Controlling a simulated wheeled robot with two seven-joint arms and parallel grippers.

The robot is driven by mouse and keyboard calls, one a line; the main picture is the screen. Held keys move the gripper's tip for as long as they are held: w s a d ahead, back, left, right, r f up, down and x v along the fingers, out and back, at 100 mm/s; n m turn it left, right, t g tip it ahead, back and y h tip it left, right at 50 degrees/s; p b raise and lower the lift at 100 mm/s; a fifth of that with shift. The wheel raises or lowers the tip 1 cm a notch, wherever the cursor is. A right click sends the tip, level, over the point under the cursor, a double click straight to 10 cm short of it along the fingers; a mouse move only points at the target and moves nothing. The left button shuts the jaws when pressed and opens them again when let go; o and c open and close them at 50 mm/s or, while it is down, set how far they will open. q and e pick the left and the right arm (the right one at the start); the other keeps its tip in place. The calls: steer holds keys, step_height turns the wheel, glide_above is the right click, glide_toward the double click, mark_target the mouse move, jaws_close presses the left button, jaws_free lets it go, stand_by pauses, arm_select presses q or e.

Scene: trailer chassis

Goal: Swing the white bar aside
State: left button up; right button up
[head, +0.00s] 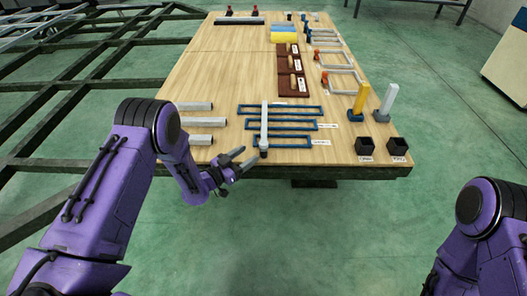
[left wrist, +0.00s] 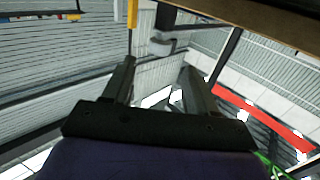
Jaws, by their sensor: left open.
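The white bar (head: 264,122) lies lengthwise across several blue rectangular frames (head: 280,126) near the table's front edge. Its near end has a dark round piece (head: 263,152) at the edge. My left gripper (head: 249,154) is open, just left of that near end and close to it; I cannot tell whether they touch. In the left wrist view the open fingers (left wrist: 160,68) point toward a dark post with a pale grey end (left wrist: 163,42), probably the bar's near end. Nothing shows between the fingers. My right gripper is out of view.
Grey tubes (head: 202,122) lie left of the frames. Yellow (head: 361,98) and white (head: 387,97) posts and two black boxes (head: 366,146) stand right. Brown blocks (head: 291,75) lie behind. The table's front edge (head: 330,170) is close to my left gripper.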

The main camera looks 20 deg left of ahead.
mark_target(260, 146)
arm_select(q)
steer(key=b+x, duration=0.1)
steer(key=x, duration=0.7)
steer(key=shift+w+d+b, duration=0.2)
steer(key=shift+w+b, duration=0.1)
steer(key=shift+b, duration=0.05)
steer(key=shift+c, duration=0.4)
